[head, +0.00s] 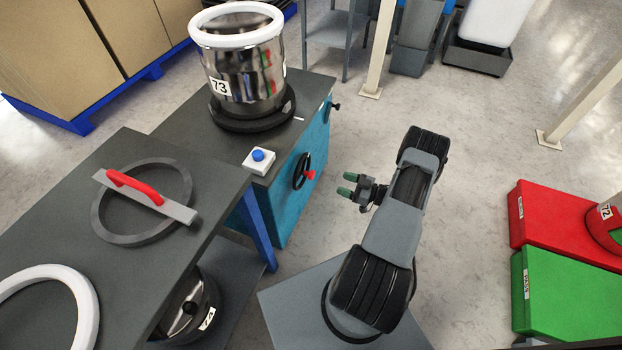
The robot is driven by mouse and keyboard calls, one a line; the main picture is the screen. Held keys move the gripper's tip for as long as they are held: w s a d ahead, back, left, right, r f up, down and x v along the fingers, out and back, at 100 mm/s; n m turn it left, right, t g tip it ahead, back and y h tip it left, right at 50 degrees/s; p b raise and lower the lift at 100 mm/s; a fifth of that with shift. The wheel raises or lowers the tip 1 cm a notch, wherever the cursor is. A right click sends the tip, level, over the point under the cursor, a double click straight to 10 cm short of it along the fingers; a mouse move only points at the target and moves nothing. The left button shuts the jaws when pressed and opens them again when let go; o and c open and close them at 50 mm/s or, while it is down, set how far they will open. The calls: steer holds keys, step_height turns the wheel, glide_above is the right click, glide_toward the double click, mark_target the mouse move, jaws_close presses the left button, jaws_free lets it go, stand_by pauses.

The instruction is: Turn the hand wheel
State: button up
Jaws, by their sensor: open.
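The hand wheel (296,172) is a black upright ring on the right-hand side of a teal cabinet (291,211). A red knob (309,174) sticks out from it toward my gripper. My gripper (346,184) has two green-tipped fingers pointing left at the wheel. The fingers are apart, with nothing between them. A short gap of floor shows between the fingertips and the red knob, so they do not touch.
A shiny drum (247,75) labelled 73 and a blue button box (258,160) stand on the cabinet. A dark table (140,255) at left holds a ring and a red-handled bar. Red (548,215) and green (572,290) boxes stand at right. Floor (465,190) between is clear.

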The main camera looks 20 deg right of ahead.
mark_target(311, 174)
steer(key=b+x, duration=0.1)
steer(key=x, duration=1.2)
steer(key=shift+a+b, duration=0.35)
jaws_close()
steer(key=shift+f, duration=0.15)
